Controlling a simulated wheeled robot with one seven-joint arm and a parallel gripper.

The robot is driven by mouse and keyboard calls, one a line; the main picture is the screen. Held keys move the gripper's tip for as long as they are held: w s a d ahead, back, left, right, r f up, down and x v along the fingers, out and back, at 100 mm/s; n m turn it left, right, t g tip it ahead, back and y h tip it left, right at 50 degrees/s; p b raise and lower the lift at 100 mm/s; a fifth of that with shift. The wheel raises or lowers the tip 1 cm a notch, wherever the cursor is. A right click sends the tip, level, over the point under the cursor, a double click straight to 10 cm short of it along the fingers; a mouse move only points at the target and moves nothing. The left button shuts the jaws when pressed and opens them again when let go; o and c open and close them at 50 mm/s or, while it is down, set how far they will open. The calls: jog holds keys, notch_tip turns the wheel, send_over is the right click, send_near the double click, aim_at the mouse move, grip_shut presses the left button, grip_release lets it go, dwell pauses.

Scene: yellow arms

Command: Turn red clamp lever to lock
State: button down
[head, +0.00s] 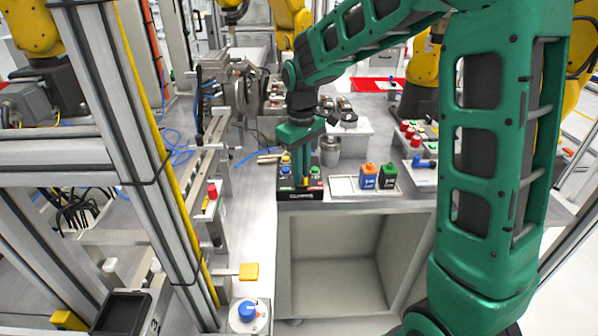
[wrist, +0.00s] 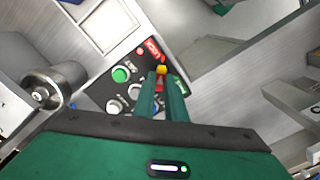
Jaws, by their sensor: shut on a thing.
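The black control box (head: 299,195) stands at the front edge of the bench, and its sloped panel (wrist: 118,88) fills the middle of the wrist view. My green gripper (head: 299,168) reaches down onto the box from above. In the wrist view its two fingers (wrist: 165,84) are close together over the panel. They are shut on a small red part between them, which I take to be the red clamp lever (wrist: 161,86). A yellow piece (wrist: 161,69) shows just beyond the fingertips. Most of the lever is hidden by the fingers, so its angle cannot be told.
A green button (wrist: 121,74) and pale round controls sit beside the fingers on the panel. A metal cylinder (head: 330,151) stands close behind the box. A white tray (head: 345,188) with an orange block (head: 368,177) and a green block (head: 389,176) lies to the right.

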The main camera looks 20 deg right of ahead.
jog(key=shift+w+r, duration=0.1)
jog(key=shift+w, duration=0.1)
jog(key=c, duration=1.8)
grip_release()
jog(key=shift+s, duration=0.1)
notch_tip(320, 180, up, 11)
jog(key=shift+f, duration=0.2)
jog(key=shift+d, duration=0.1)
jog(key=s+d+f+m, duration=0.2)
jog(key=s+d+m, duration=0.4)
jog(key=s+d, duration=0.9)
jog(key=s+d+f+m, duration=0.1)
jog(key=s+f+m, duration=0.1)
jog(key=s, duration=0.6)
jog(key=s+d+f+m, duration=0.1)
jog(key=s+f+m, duration=0.2)
jog(key=s, duration=0.6)
jog(key=shift+d+f+m, duration=0.15)
jog(key=shift+f+m, duration=0.15)
jog(key=shift+m, duration=0.2)
